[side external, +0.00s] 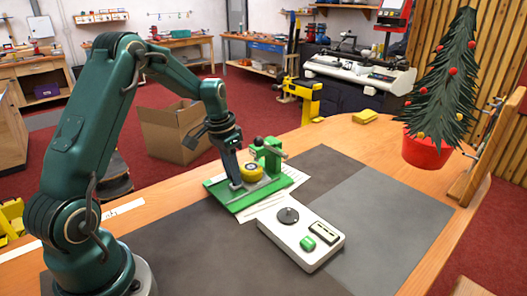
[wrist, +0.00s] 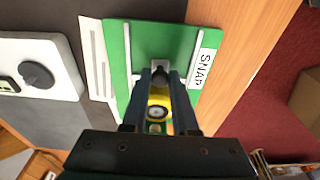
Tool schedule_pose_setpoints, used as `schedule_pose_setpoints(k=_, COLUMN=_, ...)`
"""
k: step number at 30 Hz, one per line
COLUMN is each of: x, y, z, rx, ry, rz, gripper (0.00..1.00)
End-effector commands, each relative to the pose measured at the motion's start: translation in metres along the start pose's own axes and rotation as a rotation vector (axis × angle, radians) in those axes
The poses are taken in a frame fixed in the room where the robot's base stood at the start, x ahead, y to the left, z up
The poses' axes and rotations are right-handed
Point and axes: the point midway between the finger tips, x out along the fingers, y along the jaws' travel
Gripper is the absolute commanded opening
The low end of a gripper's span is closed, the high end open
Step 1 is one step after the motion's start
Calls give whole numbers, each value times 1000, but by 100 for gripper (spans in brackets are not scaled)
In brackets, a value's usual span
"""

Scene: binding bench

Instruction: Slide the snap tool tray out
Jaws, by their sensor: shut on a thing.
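The snap tool has a green base plate (side external: 222,198) and an upright green press (side external: 268,152) with a black ball on top. The base, marked SNAP and fitted with pale rails, also shows in the wrist view (wrist: 150,42). A yellow round piece (side external: 251,173) with a dark centre sits in front of the press; it also shows in the wrist view (wrist: 158,108). My gripper (side external: 236,185) is low over the base, left of the yellow piece. In the wrist view its fingers (wrist: 160,76) are shut on a small dark knob, which seems to be the tray's. The tray itself is mostly hidden.
White paper sheets (side external: 285,203) lie under the base. A white box (side external: 301,240) with a dark dial and green button stands in front on the grey mat (side external: 375,215). The mat's right side is clear.

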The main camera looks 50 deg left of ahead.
Motion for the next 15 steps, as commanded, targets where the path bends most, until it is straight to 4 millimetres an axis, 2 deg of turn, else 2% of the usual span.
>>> schedule_pose_setpoints(k=15, x=-4, y=-1, z=25, rx=-2, ry=2, rz=-2, gripper=0)
